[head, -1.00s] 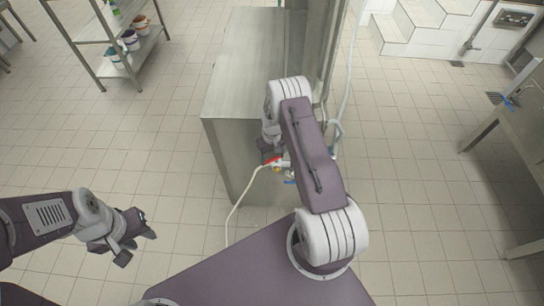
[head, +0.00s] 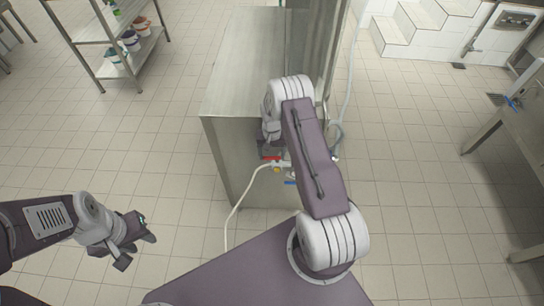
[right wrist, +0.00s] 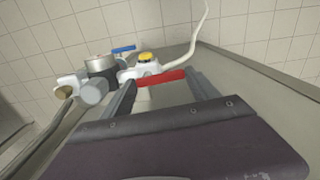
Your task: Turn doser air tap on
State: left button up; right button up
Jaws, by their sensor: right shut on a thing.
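A valve block with a yellow knob (right wrist: 147,57) sits just behind the handle. A blue handle (right wrist: 124,49) stands to its left. My arm hides part of the fittings in the head view. My left gripper (head: 137,248) is open and empty over the floor.
The steel cabinet (head: 235,90) stands behind the fittings. A white hose (head: 238,205) hangs from them to the floor. A shelf rack (head: 92,42) and a steel table (head: 500,130) stand farther off.

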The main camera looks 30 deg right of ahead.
aim_at(272, 157)
jog(key=shift+w+m, duration=0.15)
jog(key=shift+m, duration=0.35)
jog(key=o, duration=1.4)
jog(key=shift+c, duration=0.2)
notch_tip(272, 157, up, 9)
jog(key=b, duration=0.1)
